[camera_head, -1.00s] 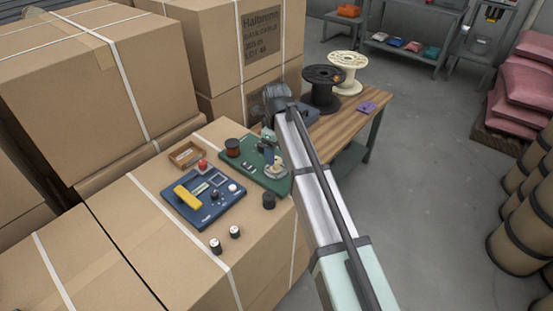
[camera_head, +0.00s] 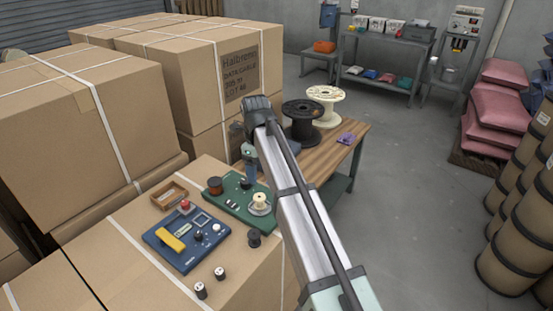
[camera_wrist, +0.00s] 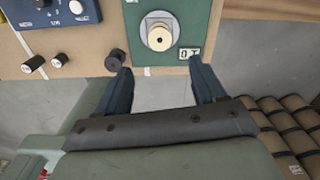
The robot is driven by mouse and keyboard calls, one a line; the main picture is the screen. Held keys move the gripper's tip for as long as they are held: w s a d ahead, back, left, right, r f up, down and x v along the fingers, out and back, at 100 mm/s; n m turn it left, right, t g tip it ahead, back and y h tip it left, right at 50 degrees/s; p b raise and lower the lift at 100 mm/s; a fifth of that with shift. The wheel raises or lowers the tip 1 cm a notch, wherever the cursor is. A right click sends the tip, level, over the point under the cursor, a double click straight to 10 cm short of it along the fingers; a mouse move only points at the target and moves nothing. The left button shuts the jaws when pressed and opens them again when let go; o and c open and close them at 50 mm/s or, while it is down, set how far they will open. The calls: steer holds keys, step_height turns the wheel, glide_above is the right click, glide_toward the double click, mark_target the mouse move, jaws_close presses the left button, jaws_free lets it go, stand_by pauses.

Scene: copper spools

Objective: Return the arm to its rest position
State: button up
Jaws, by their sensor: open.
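My gripper (camera_wrist: 160,75) is open and empty in the wrist view, its two dark blue fingers apart. In the head view my gripper (camera_head: 251,178) hangs over the green board (camera_head: 222,203). A copper-brown spool (camera_head: 215,186) stands at the board's left end. My arm hides part of the scene behind it.
A blue device (camera_head: 178,250) with a yellow bar, a small wooden tray (camera_head: 169,195) and several small dark spools share the carton top (camera_head: 130,255). A wooden table (camera_head: 325,150) holds a black reel (camera_head: 303,125) and a cream reel (camera_head: 325,103).

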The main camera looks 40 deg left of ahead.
steer(key=w+d+f+n, duration=0.2)
steer(key=w+d+f, duration=0.3)
steer(key=d, duration=0.5)
steer(key=w+d+f+n, duration=0.2)
steer(key=w+d+f, duration=0.1)
steer(key=d+f, duration=0.5)
steer(key=w+d+f+n, duration=0.3)
steer(key=w+d+f, duration=0.15)
steer(key=d, duration=0.65)
steer(key=s+d+f+n, duration=0.3)
steer(key=d+f, duration=0.3)
steer(key=d, duration=0.6)
steer(key=s+d+f+n, duration=0.3)
steer(key=d+f, duration=0.2)
steer(key=d, duration=0.7)
steer(key=s+d+f+n, duration=0.3)
steer(key=d+f, duration=0.3)
steer(key=d, duration=0.5)
steer(key=s+f+g, duration=0.3)
steer(key=s+f, duration=0.7)
steer(key=s, duration=0.5)
steer(key=s+f+g, duration=0.3)
steer(key=s+f, duration=0.7)
steer(key=s, duration=0.5)
steer(key=shift+d+f+g, duration=0.15)
steer(key=shift+d+g, duration=0.05)
steer(key=shift+g, duration=0.2)
